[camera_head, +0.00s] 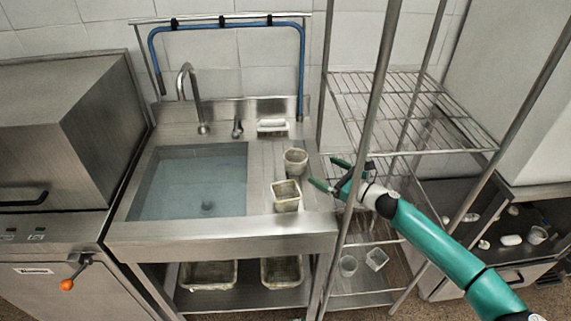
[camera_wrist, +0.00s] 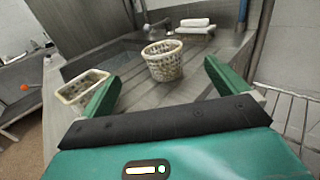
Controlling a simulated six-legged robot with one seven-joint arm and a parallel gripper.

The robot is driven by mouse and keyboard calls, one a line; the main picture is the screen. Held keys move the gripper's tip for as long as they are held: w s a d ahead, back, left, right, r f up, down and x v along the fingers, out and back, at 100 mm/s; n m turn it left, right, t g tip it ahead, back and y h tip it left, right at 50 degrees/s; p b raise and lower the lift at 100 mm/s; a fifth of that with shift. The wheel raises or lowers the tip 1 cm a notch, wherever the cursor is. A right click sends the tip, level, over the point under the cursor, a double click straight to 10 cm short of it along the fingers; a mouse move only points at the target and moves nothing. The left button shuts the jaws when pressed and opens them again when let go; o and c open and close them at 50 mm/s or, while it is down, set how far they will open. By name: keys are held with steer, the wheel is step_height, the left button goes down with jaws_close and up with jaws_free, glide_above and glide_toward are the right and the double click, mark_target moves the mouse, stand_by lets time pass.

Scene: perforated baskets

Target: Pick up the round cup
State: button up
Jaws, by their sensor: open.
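The round cup (camera_head: 295,161) is a pale, perforated, basket-like cup. It stands upright on the steel drainboard right of the sink. In the wrist view, the round cup (camera_wrist: 164,64) is ahead, framed between my fingers. My gripper (camera_head: 329,173) is open and empty, just right of the cup and apart from it. The green fingers of my gripper (camera_wrist: 162,74) also show in the wrist view. A square perforated basket (camera_head: 285,196) stands nearer the counter's front edge. This square basket (camera_wrist: 82,87) is to the left in the wrist view.
A white stacked item (camera_head: 272,126) lies behind the cup by the faucet (camera_head: 190,95). The water-filled sink (camera_head: 190,180) is to the left. A wire shelf rack (camera_head: 400,115) with upright posts stands close to my arm on the right.

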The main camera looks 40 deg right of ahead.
steer(key=shift+w, duration=0.35)
glide_toward(296, 156)
steer(key=w+a+r, duration=0.2)
steer(key=r, duration=0.1)
steer(key=shift+w+a, duration=0.1)
steer(key=shift+a, duration=0.3)
steer(key=shift+w+a+f, duration=0.1)
steer(key=shift+w+a, duration=0.1)
steer(key=shift+w, duration=0.7)
steer(key=shift+w+a, duration=0.2)
steer(key=shift+w, duration=0.65)
steer(key=shift+w+a+f, duration=0.1)
steer(key=shift+w+a, duration=0.1)
steer(key=shift+w, duration=0.7)
steer(key=c, duration=1.1)
